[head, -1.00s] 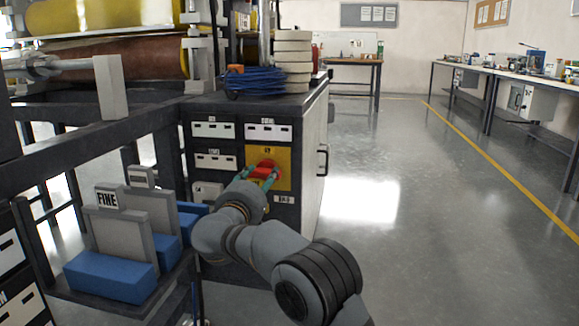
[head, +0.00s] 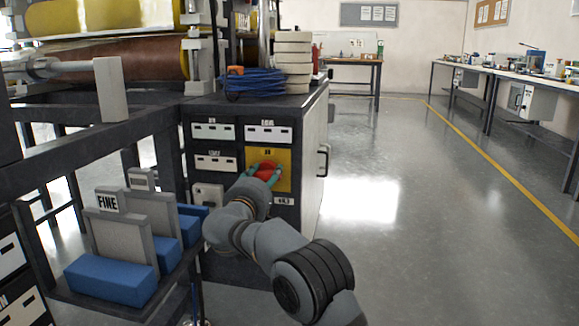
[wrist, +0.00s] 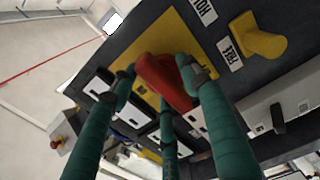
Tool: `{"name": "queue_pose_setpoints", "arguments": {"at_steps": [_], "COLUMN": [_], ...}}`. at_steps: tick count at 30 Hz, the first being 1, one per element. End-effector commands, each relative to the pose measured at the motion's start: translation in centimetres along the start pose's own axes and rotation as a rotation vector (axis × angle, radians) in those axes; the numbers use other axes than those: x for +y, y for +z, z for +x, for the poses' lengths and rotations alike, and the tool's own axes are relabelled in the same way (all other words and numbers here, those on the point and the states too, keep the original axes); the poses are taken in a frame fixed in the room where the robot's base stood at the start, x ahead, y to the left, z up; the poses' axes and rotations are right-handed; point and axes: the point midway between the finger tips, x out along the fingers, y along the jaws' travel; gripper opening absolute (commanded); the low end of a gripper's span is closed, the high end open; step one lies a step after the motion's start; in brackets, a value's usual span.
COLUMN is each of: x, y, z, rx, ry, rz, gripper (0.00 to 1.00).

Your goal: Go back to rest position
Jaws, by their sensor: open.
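My gripper (head: 264,176) is at the front of the dark cabinet, at a red rotary handle (head: 266,166) on a yellow panel (head: 284,158). In the wrist view, the green fingers of my gripper (wrist: 160,88) stand open around the red handle (wrist: 166,82), with tips close to its sides. Whether any fingertip touches it I cannot tell. The yellow panel (wrist: 190,42) lies right behind the handle. My arm reaches in from the lower right of the head view.
A coil of blue cable (head: 255,82) and a stack of pale discs (head: 293,62) sit on the cabinet. Blue blocks (head: 110,280) with grey plates stand on a low shelf at left. The floor (head: 390,230) to the right is clear.

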Motion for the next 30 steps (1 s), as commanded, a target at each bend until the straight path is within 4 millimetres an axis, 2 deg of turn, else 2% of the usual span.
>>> {"name": "queue_pose_setpoints", "arguments": {"at_steps": [1, 10, 25, 28, 30], "x": [1.1, 0.8, 0.3, 0.5, 0.8], "y": [-0.3, -0.4, -0.4, 0.3, 1.6], "z": [-0.3, -0.3, -0.3, -0.3, -0.4], "rx": [0.006, 0.004, 0.005, 0.001, -0.005], "ry": [-0.003, -0.001, -0.002, -0.017, -0.046], "rz": [-0.045, -0.223, -0.264, -0.271, -0.287], "gripper": [0.46, 0.46, 0.46, 0.46, 0.46]}}
